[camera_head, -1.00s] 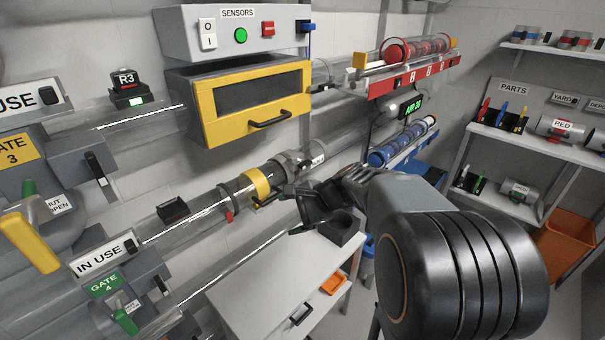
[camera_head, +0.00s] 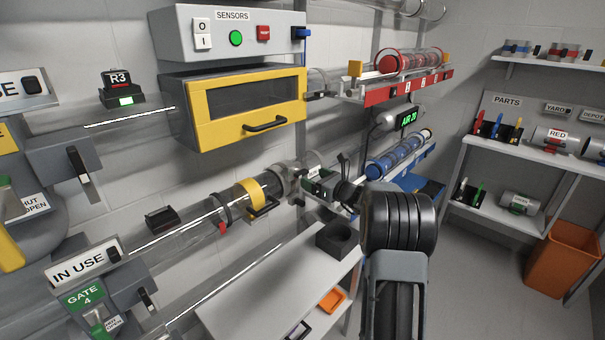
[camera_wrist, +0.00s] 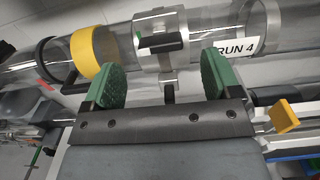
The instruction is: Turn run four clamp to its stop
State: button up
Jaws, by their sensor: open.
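The run four clamp is a grey metal collar (camera_head: 287,177) around the clear tube, left of my gripper in the head view. In the wrist view the collar (camera_wrist: 178,22) sits just beyond my fingers, with a black lever (camera_wrist: 160,44) lying across its front. The RUN 4 label (camera_wrist: 236,48) is to its right. My gripper (camera_wrist: 167,82) is open, its green-padded fingers apart and nothing visible held between them. The lever appears between and beyond the fingertips; contact cannot be told. In the head view my gripper (camera_head: 332,181) is partly hidden by its own wrist.
A yellow band (camera_head: 250,199) with a black handle is on the tube left of the clamp. A blue rack (camera_head: 400,158) stands close behind my arm.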

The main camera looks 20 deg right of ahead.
aim_at(304, 174)
jog(key=shift+x, duration=3.1)
jog(key=c, duration=0.9)
